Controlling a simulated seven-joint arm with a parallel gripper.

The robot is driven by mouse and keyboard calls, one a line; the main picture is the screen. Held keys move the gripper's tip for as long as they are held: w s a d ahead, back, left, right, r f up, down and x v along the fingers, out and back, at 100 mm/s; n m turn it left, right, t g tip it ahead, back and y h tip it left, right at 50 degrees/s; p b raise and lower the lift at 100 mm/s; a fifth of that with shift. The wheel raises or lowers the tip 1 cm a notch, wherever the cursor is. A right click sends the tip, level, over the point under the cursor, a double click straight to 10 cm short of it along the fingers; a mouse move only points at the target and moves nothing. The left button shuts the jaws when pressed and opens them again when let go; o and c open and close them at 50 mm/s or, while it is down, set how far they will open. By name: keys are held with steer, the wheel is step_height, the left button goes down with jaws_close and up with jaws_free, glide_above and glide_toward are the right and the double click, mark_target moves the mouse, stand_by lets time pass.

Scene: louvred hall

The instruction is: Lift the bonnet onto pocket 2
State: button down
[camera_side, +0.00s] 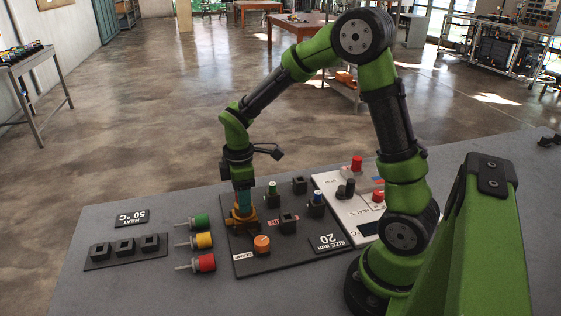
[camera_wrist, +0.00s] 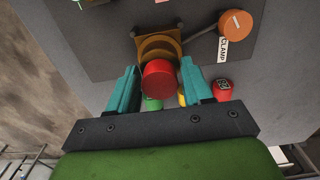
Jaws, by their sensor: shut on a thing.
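My gripper (camera_side: 242,203) points straight down over the left part of the dark board. Its teal fingers (camera_wrist: 158,88) are shut on a red round top, seen between them in the wrist view. This seems to be the top of the bonnet (camera_wrist: 158,76). A stepped brass-coloured piece (camera_side: 242,219) shows just below the fingertips. I cannot tell whether the held part is resting in it or raised. Three black square pockets stand on a dark strip (camera_side: 96,264) at the left; the middle one (camera_side: 125,246) may be pocket 2, but no numbers are readable.
Green (camera_side: 200,221), yellow (camera_side: 203,240) and red (camera_side: 204,262) stemmed pieces lie between strip and board. An orange knob (camera_side: 262,243) stands by the CLAMP label. Several black blocks stand on the board's right. A HEAT 50 °C plate (camera_side: 127,218) lies behind the strip.

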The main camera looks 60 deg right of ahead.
steer(key=shift+r, duration=0.85)
step_height(320, 180, up, 8)
steer(key=shift+f, duration=0.2)
steer(key=s+d+m, duration=0.3)
steer(key=d, duration=0.7)
steer(key=s+d+m, duration=0.3)
steer(key=s+d, duration=0.1)
steer(key=d, duration=0.6)
step_height(320, 180, down, 6)
steer(key=shift+w+a, duration=0.2)
steer(key=shift+w, duration=0.1)
steer(key=shift+f, duration=0.15)
